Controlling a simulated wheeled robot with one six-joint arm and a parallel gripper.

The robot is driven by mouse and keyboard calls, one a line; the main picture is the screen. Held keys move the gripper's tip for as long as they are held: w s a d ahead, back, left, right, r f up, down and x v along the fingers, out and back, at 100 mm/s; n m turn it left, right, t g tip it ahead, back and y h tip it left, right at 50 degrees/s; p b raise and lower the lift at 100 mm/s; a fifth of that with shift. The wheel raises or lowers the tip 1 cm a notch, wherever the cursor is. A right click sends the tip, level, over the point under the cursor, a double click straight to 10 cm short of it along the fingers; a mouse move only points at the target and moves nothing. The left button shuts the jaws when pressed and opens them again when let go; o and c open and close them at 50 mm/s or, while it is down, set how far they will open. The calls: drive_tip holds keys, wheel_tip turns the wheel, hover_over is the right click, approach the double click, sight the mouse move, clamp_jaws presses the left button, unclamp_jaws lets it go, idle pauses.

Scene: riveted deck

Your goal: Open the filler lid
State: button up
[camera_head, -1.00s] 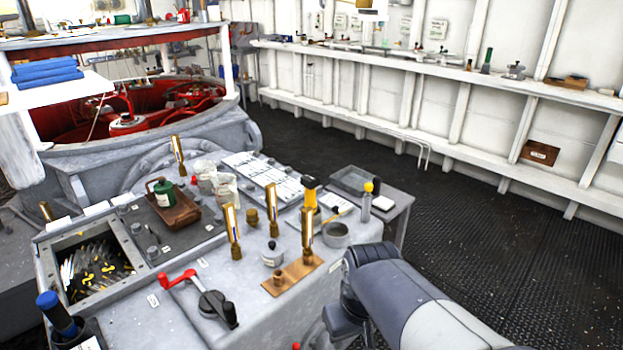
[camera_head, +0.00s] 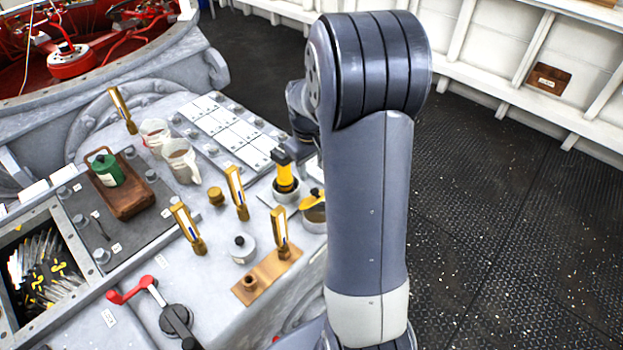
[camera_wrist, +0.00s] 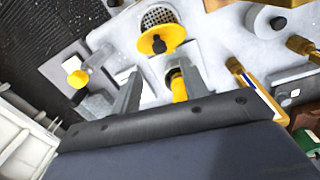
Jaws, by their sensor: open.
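A round yellow lid with a black knob (camera_wrist: 161,41), which I take for the filler lid, shows in the wrist view. A perforated metal strainer (camera_wrist: 157,16) is uncovered beside it. In the head view the yellow lid (camera_head: 311,199) sits tilted at the rim of a small grey pot (camera_head: 315,223), whose dark inside partly shows. My gripper (camera_wrist: 157,68) is open, its two fingers apart and just short of the lid in the wrist view. Nothing is visibly held.
Several brass upright fittings (camera_head: 280,236), a grey knobbed pot (camera_head: 242,249) and a red-handled crank (camera_head: 150,292) crowd the console. The dark deck (camera_head: 490,220) at right is clear.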

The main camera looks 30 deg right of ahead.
sight(314, 189)
drive_tip(key=f, duration=0.8)
drive_tip(key=shift+d+f+p, duration=0.2)
drive_tip(key=shift+d+p, duration=0.1)
drive_tip(key=shift+d, duration=0.05)
drive_tip(key=shift+c, duration=0.5)
clamp_jaws()
